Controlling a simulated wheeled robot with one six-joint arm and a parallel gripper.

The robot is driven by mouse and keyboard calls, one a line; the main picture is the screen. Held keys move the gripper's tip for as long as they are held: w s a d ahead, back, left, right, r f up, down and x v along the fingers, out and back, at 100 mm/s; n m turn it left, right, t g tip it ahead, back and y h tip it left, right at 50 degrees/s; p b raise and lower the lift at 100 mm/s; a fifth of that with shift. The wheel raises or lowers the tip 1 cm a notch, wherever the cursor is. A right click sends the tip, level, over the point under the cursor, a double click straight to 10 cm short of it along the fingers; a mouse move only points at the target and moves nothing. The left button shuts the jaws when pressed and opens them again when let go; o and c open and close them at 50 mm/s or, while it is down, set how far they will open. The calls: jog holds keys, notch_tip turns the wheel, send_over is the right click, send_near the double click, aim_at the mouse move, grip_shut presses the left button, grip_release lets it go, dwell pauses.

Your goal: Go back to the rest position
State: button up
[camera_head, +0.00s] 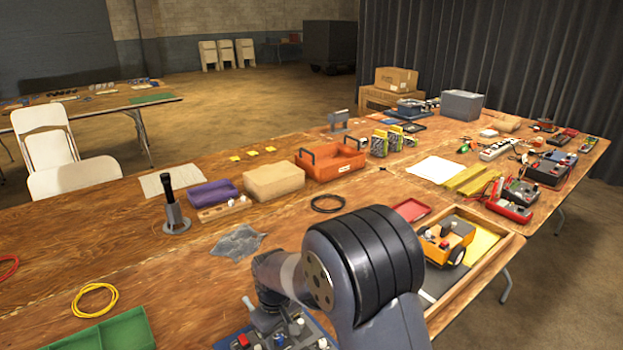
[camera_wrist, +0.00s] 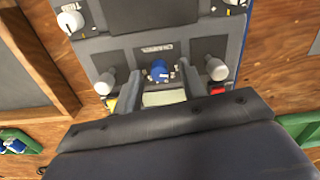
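My gripper (camera_wrist: 159,84) shows in the wrist view with its two fingers apart. It is over a grey charger panel (camera_wrist: 205,42). A blue connector (camera_wrist: 158,70) on the panel shows between the fingertips; I cannot tell whether they touch it. Light-capped knobs stand on either side, one at the left (camera_wrist: 105,83) and one at the right (camera_wrist: 215,69). In the head view my arm fills the lower middle and hides most of the panel (camera_head: 285,333).
A wooden tray (camera_head: 505,257) with an orange toy vehicle (camera_head: 446,240) lies right of my arm. A green tray (camera_head: 118,333) is at the lower left. An orange tote (camera_head: 330,163), a black stand (camera_head: 175,215) and a tan block (camera_head: 273,182) stand farther back on the table.

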jog(key=m, duration=0.5)
jog(key=shift+p, duration=0.35)
jog(key=m+p, duration=0.1)
jog(key=m, duration=0.4)
jog(key=shift+d+m, duration=0.1)
jog(key=shift+m, duration=0.2)
notch_tip(320, 180, up, 11)
